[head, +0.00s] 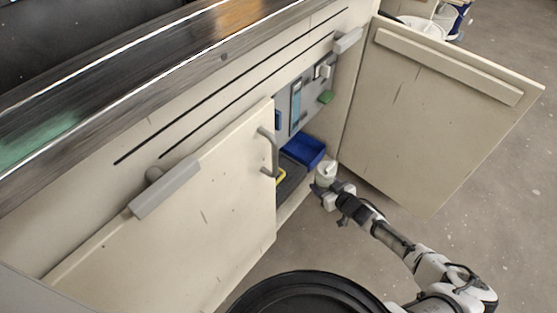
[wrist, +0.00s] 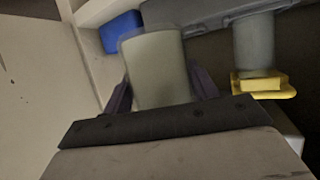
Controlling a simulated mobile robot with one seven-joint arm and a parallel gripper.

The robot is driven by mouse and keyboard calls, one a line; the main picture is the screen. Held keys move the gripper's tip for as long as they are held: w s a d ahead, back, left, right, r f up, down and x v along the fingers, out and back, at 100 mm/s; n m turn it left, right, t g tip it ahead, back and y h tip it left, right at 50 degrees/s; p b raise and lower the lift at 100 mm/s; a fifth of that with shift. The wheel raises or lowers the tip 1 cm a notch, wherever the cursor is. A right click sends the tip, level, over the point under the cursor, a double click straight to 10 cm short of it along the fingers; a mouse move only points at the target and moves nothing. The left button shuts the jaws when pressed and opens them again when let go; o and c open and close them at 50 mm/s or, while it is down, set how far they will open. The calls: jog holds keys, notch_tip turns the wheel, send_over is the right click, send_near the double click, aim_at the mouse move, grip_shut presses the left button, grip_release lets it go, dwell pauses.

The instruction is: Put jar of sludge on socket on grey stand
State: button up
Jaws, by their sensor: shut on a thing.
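The jar of sludge (wrist: 158,70) is a pale grey-green cylinder in the middle of the wrist view. My gripper (wrist: 161,88) is shut on it, with a dark purple finger at each side. In the head view the jar (head: 326,170) and my gripper (head: 324,186) are just outside the cabinet opening. In the wrist view a grey column (wrist: 255,42), possibly part of the grey stand, stands right of the jar and apart from it, with a yellow piece (wrist: 262,84) at its lower end. I cannot make out the socket.
A blue bin (head: 304,150) lies inside the cabinet, beside a dark tray (head: 291,174). The left door (head: 190,235) and right door (head: 430,120) flank the opening; the right one stands wide open.

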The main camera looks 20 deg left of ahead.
jog(key=w+a+b, duration=0.1)
jog(key=w+a, duration=0.1)
jog(key=a, duration=0.2)
jog(key=w+a+b, duration=0.1)
jog(key=w+a, duration=0.1)
jog(key=a, duration=0.3)
jog(key=w+a, duration=0.3)
jog(key=a, duration=0.1)
jog(key=shift+a+b, duration=0.35)
jog(key=shift+b, duration=0.05)
jog(key=a, duration=0.1)
jog(key=w+a, duration=0.1)
jog(key=a+b, duration=0.1)
jog(key=shift+w+a+f, duration=0.1)
jog(key=shift+w+f, duration=0.05)
jog(key=shift+w, duration=0.15)
jog(key=shift+f, duration=0.5)
jog(key=shift+f+b, duration=0.2)
jog(key=shift+b, duration=0.15)
jog(key=o, duration=1.3)
